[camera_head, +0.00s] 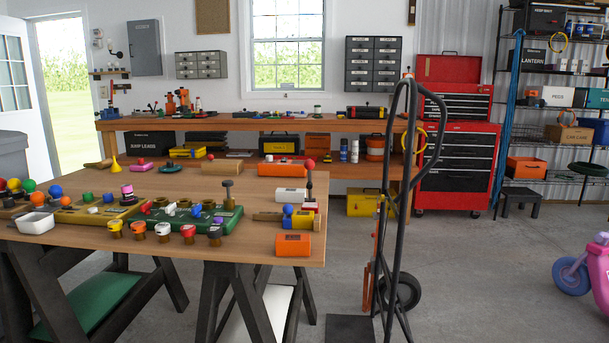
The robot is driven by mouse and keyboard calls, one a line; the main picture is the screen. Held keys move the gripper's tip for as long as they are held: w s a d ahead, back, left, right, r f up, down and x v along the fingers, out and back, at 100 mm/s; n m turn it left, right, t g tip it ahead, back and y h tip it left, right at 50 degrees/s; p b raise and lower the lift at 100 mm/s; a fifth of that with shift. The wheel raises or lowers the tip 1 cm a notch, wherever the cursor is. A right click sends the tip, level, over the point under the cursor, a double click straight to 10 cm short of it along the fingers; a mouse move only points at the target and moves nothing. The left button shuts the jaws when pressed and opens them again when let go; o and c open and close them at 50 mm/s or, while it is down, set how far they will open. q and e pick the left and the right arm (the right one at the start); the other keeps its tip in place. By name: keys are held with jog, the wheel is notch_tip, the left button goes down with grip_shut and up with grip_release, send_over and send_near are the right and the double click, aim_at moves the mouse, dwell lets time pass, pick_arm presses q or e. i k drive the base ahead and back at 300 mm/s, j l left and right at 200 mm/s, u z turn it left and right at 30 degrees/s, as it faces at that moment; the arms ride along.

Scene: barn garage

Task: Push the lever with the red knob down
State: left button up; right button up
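A lever with a round red knob (310,163) stands near the right edge of the wooden table (245,256). Its dark shaft looks upright below the knob, and its small base (310,206) is partly crowded by other boxes. Neither of my grippers is in view.
A green block with pegs (222,222), several small coloured knobs and an orange box (293,244) crowd the table. A black hand truck (397,210) stands just right of it. A red tool chest (457,165) is behind. The floor at right is mostly clear.

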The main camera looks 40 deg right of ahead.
aim_at(310, 165)
jog(key=l+u, duration=0.15)
jog(key=l, duration=0.4)
jog(key=k+l+u, duration=0.1)
jog(key=l, duration=0.5)
jog(key=k+l, duration=0.1)
jog(key=l, duration=0.8)
jog(key=k+l, duration=0.15)
jog(key=l, duration=0.3)
jog(key=l+u, duration=0.1)
jog(key=l, duration=0.35)
jog(key=k+l, duration=0.15)
jog(key=l, duration=0.3)
jog(key=k+l, duration=0.1)
jog(key=l, duration=0.3)
jog(key=l+u, duration=0.1)
jog(key=l, duration=0.4)
jog(key=k+l, duration=0.1)
jog(key=l, duration=0.35)
jog(key=l+u, duration=0.15)
jog(key=l, duration=0.35)
jog(key=k, duration=0.05)
